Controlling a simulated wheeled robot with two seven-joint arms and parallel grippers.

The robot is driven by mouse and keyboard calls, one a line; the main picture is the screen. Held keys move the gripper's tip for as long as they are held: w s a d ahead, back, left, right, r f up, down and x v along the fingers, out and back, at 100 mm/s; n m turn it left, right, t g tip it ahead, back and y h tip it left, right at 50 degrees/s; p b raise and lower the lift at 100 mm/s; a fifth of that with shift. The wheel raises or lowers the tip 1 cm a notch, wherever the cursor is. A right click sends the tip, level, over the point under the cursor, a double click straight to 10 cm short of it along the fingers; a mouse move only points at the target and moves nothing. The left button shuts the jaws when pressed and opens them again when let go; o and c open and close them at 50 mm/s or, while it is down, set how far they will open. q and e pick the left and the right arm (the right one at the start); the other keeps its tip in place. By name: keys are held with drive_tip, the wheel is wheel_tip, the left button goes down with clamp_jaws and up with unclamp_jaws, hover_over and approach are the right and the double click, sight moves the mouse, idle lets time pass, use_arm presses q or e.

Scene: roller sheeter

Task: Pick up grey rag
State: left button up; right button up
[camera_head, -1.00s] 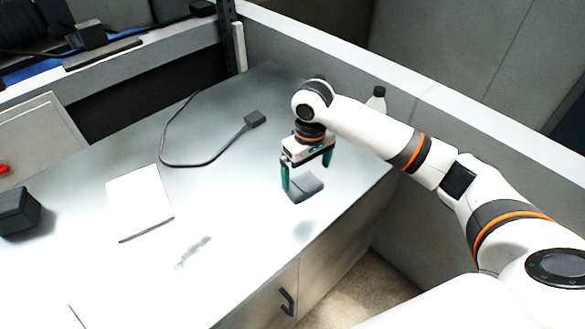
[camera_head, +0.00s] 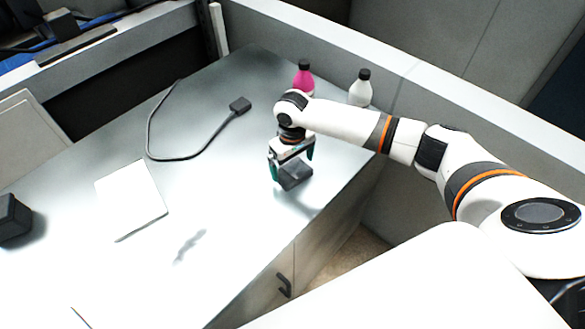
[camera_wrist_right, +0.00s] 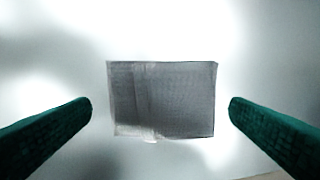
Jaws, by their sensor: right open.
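The grey rag (camera_head: 296,175) lies on the white tabletop near its right edge. In the right wrist view the rag (camera_wrist_right: 165,100) is a flat grey rectangle with a lighter fold line toward its left side. It sits centred between the two green fingers of my right gripper (camera_wrist_right: 160,115), with a gap on each side. In the head view my right gripper (camera_head: 291,175) points down over the rag, open and empty. How high the fingertips are above the table is hard to tell. My left gripper is not in view.
A pink bottle (camera_head: 303,78) and a white bottle (camera_head: 360,88) stand behind my right arm, near the grey partition (camera_head: 400,65). A black cable with a plug (camera_head: 240,105), a white notepad (camera_head: 131,199) and a dark box (camera_head: 12,217) lie left on the table.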

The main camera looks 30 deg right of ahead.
sight(293, 170)
drive_tip(key=shift+f, duration=0.9)
drive_tip(key=shift+c, duration=0.3)
drive_tip(key=c, duration=0.7)
drive_tip(key=shift+c, duration=0.2)
wheel_tip(293, 170, up, 10)
drive_tip(key=b, duration=0.2)
